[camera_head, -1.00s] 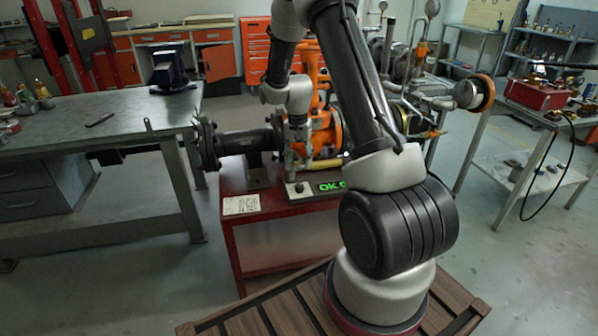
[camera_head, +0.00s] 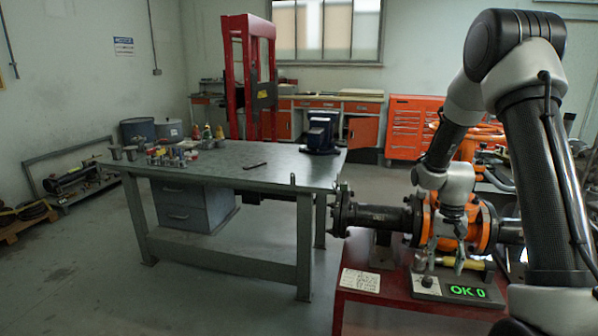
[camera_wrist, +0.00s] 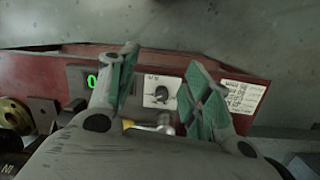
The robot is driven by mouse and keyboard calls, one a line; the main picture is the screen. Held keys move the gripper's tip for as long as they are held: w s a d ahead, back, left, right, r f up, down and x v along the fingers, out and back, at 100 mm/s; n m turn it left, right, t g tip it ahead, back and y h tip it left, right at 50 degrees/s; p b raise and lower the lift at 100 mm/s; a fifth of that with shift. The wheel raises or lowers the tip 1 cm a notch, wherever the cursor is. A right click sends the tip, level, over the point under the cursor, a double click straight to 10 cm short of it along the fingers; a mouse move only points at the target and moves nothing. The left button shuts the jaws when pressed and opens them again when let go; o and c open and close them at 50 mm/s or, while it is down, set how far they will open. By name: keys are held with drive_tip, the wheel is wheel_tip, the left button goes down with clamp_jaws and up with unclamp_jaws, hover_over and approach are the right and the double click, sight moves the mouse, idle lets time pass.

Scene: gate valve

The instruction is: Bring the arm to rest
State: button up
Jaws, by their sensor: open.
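My gripper (camera_head: 444,252) hangs pointing down in front of the orange gate valve (camera_head: 480,228), over the red stand (camera_head: 400,308). In the wrist view its two green-padded fingers (camera_wrist: 160,90) are spread apart with nothing between them. Between and beyond the fingers lies a control panel with a knob (camera_wrist: 161,94) on a light plate. A green display (camera_head: 467,292) on the panel reads "OK 0". My arm hides part of the valve and the pipe to its right.
A grey workbench (camera_head: 230,165) with small parts and a vise (camera_head: 320,132) stands left of the stand. Black flanged pipe (camera_head: 375,217) extends left from the valve. A white label (camera_head: 360,280) lies on the stand's corner. Open floor (camera_head: 90,290) lies at the lower left.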

drive_tip(key=s+a+r+n+t, duration=0.2)
drive_tip(key=s+a+r+t, duration=0.1)
drive_tip(key=s+r, duration=0.8)
drive_tip(key=s+a+r+n+t, duration=0.3)
drive_tip(key=s+r, duration=0.9)
drive_tip(key=r, duration=0.3)
drive_tip(key=shift+s+r+t, duration=0.2)
drive_tip(key=shift+r+t, duration=0.1)
drive_tip(key=shift+r, duration=0.1)
drive_tip(key=shift+d, duration=0.15)
